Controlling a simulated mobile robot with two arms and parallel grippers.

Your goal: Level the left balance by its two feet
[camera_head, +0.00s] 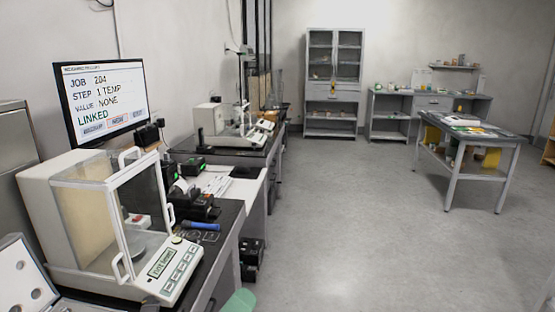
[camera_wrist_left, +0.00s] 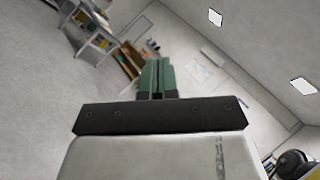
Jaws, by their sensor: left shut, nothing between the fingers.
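The left balance (camera_head: 62,200) stands on the near bench at the left of the head view, with a glass weighing chamber, white handles and a front panel. Its display (camera_head: 161,262) is lit, but I cannot read the text surely. A small round fitting (camera_head: 176,239) sits at the panel's upper edge. I cannot make out the two feet or the bubble's position. My left gripper (camera_wrist_left: 157,66) shows its green fingers shut and empty in the left wrist view, pointing across the room, away from the balance. A green piece at the head view's bottom edge looks like its tip. My right gripper is not in view.
A monitor (camera_head: 104,100) above the balance reads job 204, step 1 temp, value none, linked. An open case (camera_head: 25,275) lies at bottom left. A blue-handled tool (camera_head: 201,226) lies right of the balance. A second balance (camera_head: 232,125) stands farther back.

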